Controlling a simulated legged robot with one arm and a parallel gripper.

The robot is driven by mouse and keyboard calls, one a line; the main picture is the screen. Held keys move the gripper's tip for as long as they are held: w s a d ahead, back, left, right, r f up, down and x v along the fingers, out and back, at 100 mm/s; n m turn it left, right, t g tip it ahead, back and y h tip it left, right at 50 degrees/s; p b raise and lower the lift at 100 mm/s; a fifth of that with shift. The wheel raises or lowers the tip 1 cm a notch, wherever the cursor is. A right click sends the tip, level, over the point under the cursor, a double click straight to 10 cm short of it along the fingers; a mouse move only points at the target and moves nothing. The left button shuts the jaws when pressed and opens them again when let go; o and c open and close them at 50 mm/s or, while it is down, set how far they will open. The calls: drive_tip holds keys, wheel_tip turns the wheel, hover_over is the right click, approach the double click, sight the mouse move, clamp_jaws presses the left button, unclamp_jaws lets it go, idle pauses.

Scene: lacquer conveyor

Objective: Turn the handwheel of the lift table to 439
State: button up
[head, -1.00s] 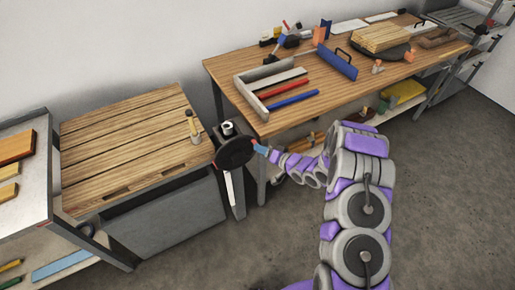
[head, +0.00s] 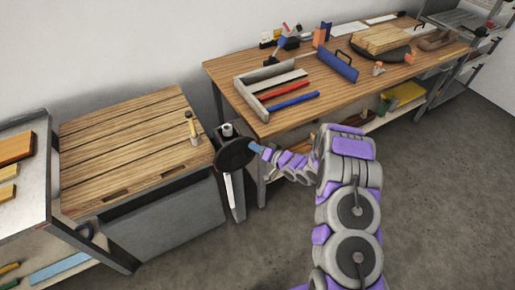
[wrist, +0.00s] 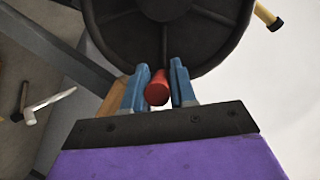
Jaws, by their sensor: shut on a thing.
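The lift table has a slatted wooden top (head: 130,150) and stands at the left in the head view. Its black handwheel (head: 234,157) is on the right side near the top's edge. In the wrist view the handwheel (wrist: 165,30) fills the top middle, and its red knob (wrist: 157,88) points towards the camera. My gripper (head: 256,148) reaches the wheel's right side. In the wrist view the blue fingers of my gripper (wrist: 158,90) are shut on the red knob, one on each side. No number can be read in either view.
A wooden workbench (head: 220,72) with tools stands right of the lift table, close to my arm. A grey rack (head: 20,195) stands at the left. A small bottle-like item (head: 193,128) is on the lift table's top. The floor at right is clear.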

clamp_jaws()
drive_tip(key=shift+d+f, duration=0.1)
